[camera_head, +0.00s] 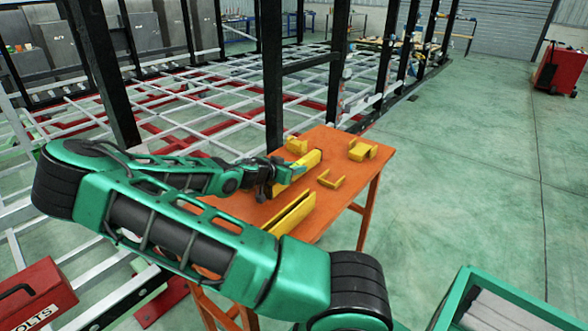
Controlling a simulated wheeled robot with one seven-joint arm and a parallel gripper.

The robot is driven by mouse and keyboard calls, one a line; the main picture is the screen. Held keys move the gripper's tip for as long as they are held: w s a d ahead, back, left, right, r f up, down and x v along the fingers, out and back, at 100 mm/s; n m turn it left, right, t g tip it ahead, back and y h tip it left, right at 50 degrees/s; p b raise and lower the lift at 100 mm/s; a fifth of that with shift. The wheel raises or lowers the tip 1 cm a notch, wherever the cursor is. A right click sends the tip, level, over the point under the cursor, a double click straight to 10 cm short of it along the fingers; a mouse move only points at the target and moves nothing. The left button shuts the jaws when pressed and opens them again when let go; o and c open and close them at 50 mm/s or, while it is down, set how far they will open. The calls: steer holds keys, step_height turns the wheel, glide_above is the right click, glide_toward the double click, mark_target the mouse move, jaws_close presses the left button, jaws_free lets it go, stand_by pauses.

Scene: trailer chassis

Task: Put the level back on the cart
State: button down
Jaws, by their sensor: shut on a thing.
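My gripper (272,187) is over the orange table (372,163), its fingers small and dark in the head view. It is shut at the near end of a long yellow bar (311,160), which looks like the level. My gripper and wrist hide part of that end. I cannot tell whether the bar rests on the table or is slightly raised. A green-framed cart (466,293) shows partly at the lower right, and a red wheeled cart (558,70) stands far off at the upper right.
Another long yellow channel piece (291,213) lies nearer on the table. Small yellow brackets (331,179), (362,150), (296,145) lie around the bar. Black upright posts (273,75) stand behind the table. A red bolts box (35,293) is at lower left.

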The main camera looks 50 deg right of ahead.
mark_target(271, 189)
steer(key=c, duration=1.5)
jaws_free()
steer(key=v, duration=1.2)
